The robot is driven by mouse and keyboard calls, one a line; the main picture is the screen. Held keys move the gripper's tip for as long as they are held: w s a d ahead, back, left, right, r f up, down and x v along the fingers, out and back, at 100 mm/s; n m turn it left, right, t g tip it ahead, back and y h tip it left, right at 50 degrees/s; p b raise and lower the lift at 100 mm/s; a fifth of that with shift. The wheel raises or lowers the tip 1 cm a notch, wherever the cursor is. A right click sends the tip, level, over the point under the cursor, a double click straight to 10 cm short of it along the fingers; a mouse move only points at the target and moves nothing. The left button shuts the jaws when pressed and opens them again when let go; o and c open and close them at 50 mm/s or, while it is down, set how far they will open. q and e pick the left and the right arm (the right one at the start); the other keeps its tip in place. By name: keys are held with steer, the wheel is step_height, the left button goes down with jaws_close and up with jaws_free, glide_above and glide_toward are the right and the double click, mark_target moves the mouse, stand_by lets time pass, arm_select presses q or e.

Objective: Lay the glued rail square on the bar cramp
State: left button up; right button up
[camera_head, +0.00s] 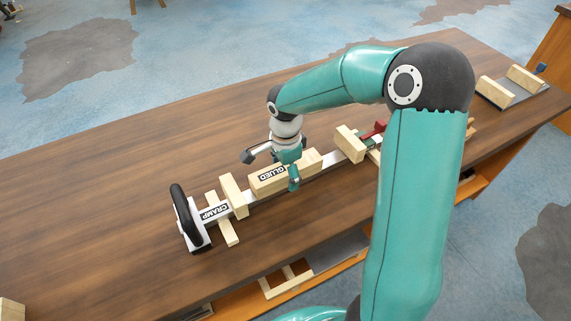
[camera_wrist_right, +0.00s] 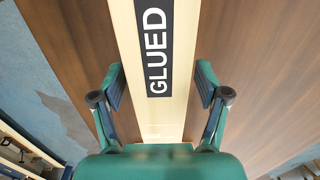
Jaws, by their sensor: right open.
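The glued rail (camera_head: 305,164) is a pale wooden bar with a black GLUED label. It lies lengthwise along the bar cramp (camera_head: 253,195), apparently resting on it. The cramp has a white bar, a CRAMP label and a black handle at its left end. My right gripper (camera_head: 288,168) is open, straddling the rail from above. In the right wrist view the rail (camera_wrist_right: 180,105) runs between the spread fingers (camera_wrist_right: 160,84), with gaps on both sides. The bar under the rail is hidden. My left gripper is not in view.
Wooden blocks (camera_head: 234,196) sit across the cramp left of the rail, and another block (camera_head: 349,144) stands to its right, near a red part (camera_head: 374,131). A second fixture with blocks (camera_head: 508,93) is at the far right. The table's left and back are clear.

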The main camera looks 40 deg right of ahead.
step_height(320, 180, up, 12)
stand_by(0.5)
stand_by(0.3)
